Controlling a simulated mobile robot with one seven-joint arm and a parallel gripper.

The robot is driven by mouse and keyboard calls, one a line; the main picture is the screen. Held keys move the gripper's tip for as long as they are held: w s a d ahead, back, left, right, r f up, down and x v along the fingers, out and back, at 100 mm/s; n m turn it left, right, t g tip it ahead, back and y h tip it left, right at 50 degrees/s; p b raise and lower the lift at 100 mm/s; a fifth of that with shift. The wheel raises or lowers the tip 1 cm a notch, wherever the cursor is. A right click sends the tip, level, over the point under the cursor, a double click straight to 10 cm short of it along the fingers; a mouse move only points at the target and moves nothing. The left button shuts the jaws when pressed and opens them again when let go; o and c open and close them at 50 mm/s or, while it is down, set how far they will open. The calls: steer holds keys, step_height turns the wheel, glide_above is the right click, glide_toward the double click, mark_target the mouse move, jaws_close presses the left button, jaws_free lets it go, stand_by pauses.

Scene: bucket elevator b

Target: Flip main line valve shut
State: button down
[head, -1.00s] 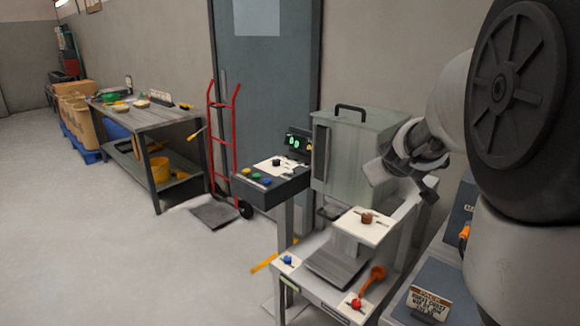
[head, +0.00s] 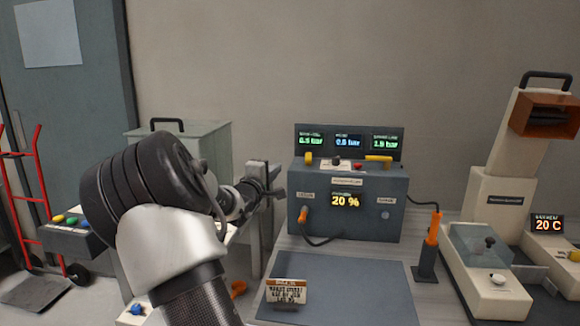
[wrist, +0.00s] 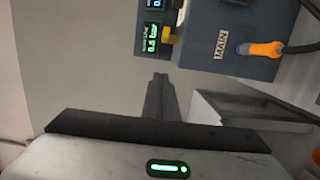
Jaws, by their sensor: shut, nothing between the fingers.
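A dark blue-grey control box (head: 345,220) stands on the bench in the head view. A yellow lever (head: 308,158) sits on top at its left, below the left pressure display (head: 310,141); it looks upright. A second yellow lever (head: 378,158) lies sideways at the right. The lever labels are too small to read. In the wrist view, the left lever (wrist: 172,38) shows beside the green display (wrist: 152,38), near a plate reading MAIN (wrist: 222,42). My gripper (head: 277,180) is left of the box, apart from it. Its fingers (wrist: 158,80) are shut and empty.
An orange plug (head: 303,215) with a black cable is at the box's left front. An orange-handled tool (head: 433,230) stands right, before a cream machine (head: 500,190). A grey-green cabinet (head: 205,135) is behind my arm.

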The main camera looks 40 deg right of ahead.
mark_target(308, 162)
steer(key=w+d+b, duration=0.1)
steer(key=d+b, duration=0.2)
steer(key=d, duration=0.8)
steer(key=shift+w+b, duration=0.35)
steer(key=shift+w, duration=0.05)
